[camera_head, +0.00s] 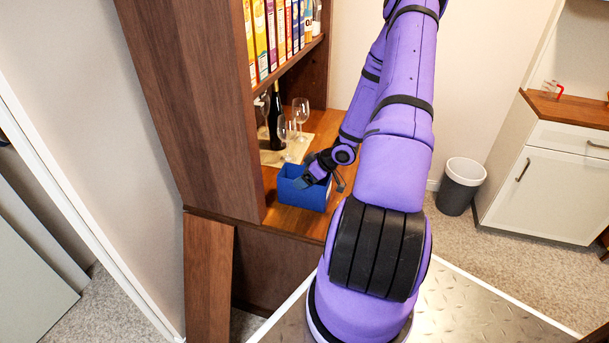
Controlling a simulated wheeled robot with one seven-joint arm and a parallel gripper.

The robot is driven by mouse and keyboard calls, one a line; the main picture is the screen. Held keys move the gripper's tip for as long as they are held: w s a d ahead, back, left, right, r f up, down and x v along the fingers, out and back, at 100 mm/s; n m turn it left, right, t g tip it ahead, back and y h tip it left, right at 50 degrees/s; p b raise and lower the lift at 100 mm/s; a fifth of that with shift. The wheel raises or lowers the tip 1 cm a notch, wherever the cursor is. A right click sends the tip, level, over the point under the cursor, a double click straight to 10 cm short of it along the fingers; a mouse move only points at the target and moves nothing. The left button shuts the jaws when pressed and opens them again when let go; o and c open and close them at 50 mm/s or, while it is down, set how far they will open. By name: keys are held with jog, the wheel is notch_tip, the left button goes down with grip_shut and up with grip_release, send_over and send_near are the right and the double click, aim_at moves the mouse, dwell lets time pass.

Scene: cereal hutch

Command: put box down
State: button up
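A blue box (301,195) sits at the front of the hutch's wooden counter (304,225), near its edge. It looks upright and seems to touch the counter. My gripper (307,181) is at the box's top right side, reached from the right by my purple arm. A fingertip shows at the box's rim or opening.
Wine glasses (300,112) and a dark bottle (276,120) stand on a light mat (270,157) behind the box. Cereal boxes (271,35) line the shelf above. The hutch's side panel (200,100) rises at left. A bin (461,186) stands right on open floor.

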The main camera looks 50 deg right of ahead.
jog(key=shift+f, duration=0.1)
jog(key=o, duration=1.1)
